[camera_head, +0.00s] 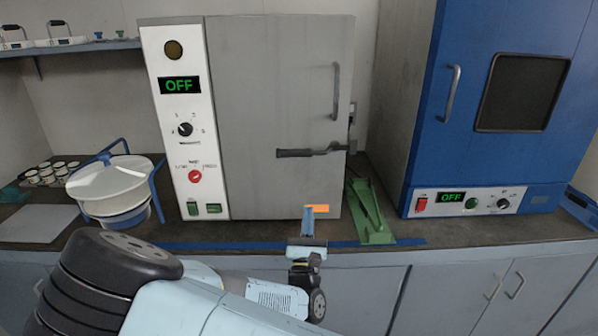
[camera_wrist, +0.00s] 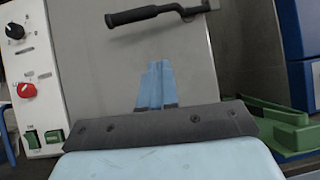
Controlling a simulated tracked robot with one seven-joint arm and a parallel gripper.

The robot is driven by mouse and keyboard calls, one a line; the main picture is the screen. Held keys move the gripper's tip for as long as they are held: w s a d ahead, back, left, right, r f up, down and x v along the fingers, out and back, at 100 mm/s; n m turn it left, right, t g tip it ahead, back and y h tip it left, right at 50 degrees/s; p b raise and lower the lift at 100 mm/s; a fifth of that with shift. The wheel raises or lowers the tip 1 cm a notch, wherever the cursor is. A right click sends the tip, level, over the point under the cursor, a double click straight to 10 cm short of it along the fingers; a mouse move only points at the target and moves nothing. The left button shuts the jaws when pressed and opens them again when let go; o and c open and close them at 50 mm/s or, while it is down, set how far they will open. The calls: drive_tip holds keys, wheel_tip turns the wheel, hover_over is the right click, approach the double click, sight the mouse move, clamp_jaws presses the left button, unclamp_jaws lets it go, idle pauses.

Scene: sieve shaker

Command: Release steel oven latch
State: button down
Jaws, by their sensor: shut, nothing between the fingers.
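The grey steel oven (camera_head: 270,80) stands in the middle of the bench, with a white control panel on its left; its door is shut. Its dark latch handle (camera_head: 312,152) lies about level across the door's right side. In the wrist view the latch (camera_wrist: 150,14) shows at the top, tilted slightly up to the right. A vertical grey door handle (camera_head: 336,92) sits above it. My gripper (camera_head: 314,210) is shut and empty, below the latch near the door's lower edge. In the wrist view my blue fingers (camera_wrist: 155,85) point at the door, apart from the latch.
A blue oven (camera_head: 405,130) stands at the right. A green device (camera_head: 367,212) lies on the bench just right of my gripper. A white sieve pan (camera_head: 112,182) with blue handles stands at the left. An orange piece (camera_head: 317,208) shows beside my fingers.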

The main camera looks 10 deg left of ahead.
drive_tip(key=shift+s+a+f+n+g+y, duration=0.15)
drive_tip(key=shift+s+a+f+n+y, duration=0.1)
drive_tip(key=shift+a+n+y, duration=0.3)
drive_tip(key=shift+s+a+f+n+g+y, duration=0.1)
drive_tip(key=shift+s+a+n+g+y, duration=0.1)
drive_tip(key=shift+a+n+y, duration=0.35)
drive_tip(key=shift+w+d+r, duration=0.1)
drive_tip(key=shift+d, duration=0.1)
drive_tip(key=s+r+x, duration=0.1)
drive_tip(key=r+x, duration=0.1)
drive_tip(key=x, duration=1)
drive_tip(key=shift+r, duration=0.45)
drive_tip(key=shift+s+d, duration=0.15)
drive_tip(key=shift+m, duration=0.3)
